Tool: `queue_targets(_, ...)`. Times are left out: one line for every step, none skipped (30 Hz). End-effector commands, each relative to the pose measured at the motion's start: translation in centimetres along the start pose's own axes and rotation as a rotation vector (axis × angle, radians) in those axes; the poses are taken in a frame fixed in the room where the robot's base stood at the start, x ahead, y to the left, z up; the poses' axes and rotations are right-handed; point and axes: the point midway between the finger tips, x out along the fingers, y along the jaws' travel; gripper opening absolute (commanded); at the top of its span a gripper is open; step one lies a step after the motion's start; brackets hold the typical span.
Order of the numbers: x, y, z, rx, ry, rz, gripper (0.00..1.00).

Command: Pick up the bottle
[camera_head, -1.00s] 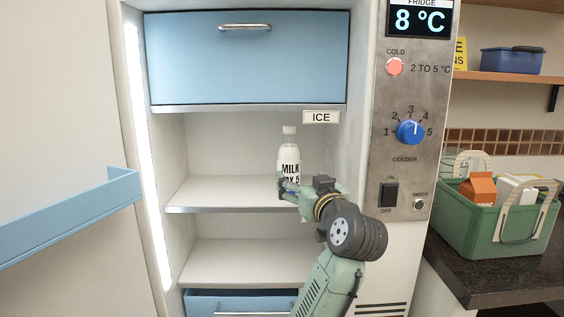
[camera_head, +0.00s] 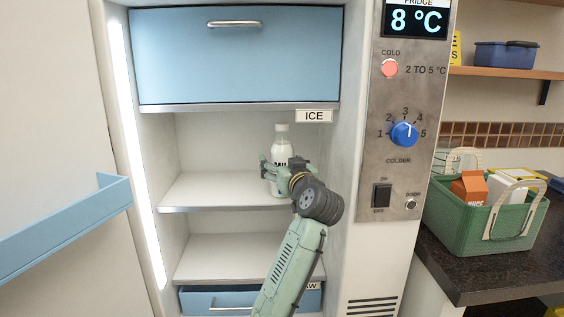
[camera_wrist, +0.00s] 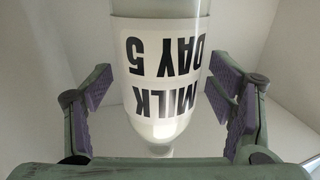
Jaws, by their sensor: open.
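A white milk bottle (camera_head: 281,146) with a white cap stands upright on the upper shelf (camera_head: 190,195) of the open fridge. In the wrist view the bottle (camera_wrist: 158,70) shows a "MILK DAY 5" label, upside down in that picture. My gripper (camera_head: 272,168) is at the bottle's middle, in front of its label. In the wrist view my gripper (camera_wrist: 165,95) is open, with one purple-padded finger on each side of the bottle. Gaps show between the pads and the bottle. My gripper hides part of the bottle in the head view.
A blue ice compartment (camera_head: 235,65) is above the shelf, and a lower shelf (camera_head: 225,260) and blue drawer (camera_head: 200,300) are below. The open door with a blue rack (camera_head: 80,220) is at left. A green basket (camera_head: 480,228) sits on the right counter.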

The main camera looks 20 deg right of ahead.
Motion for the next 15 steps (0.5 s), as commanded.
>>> queue_targets(0.28,0.0,-0.04,0.001,0.0,0.0,0.76)
queue_targets(0.37,0.0,0.0,0.001,0.0,0.0,0.76)
queue_targets(0.41,0.01,0.05,0.001,0.0,0.001,0.76)
queue_targets(0.4,0.02,0.07,0.001,0.0,0.001,0.76)
queue_targets(0.39,0.02,0.08,0.0,0.0,0.001,0.76)
queue_targets(0.38,0.02,0.08,0.0,0.0,0.001,0.76)
queue_targets(0.38,0.02,0.09,0.0,0.0,0.001,0.76)
queue_targets(0.37,0.02,0.08,0.0,0.0,0.001,0.76)
queue_targets(0.36,0.02,0.08,0.0,0.0,0.001,0.73)
queue_targets(0.36,0.02,0.08,0.0,0.0,0.001,0.71)
queue_targets(0.36,0.02,0.08,0.0,0.0,0.001,0.69)
queue_targets(0.35,0.02,0.08,0.0,0.0,0.001,0.66)
queue_targets(0.35,0.02,0.08,0.0,0.0,0.001,0.64)
queue_targets(0.35,0.02,0.08,0.0,0.0,0.001,0.62)
queue_targets(0.35,0.02,0.08,0.0,0.0,0.001,0.6)
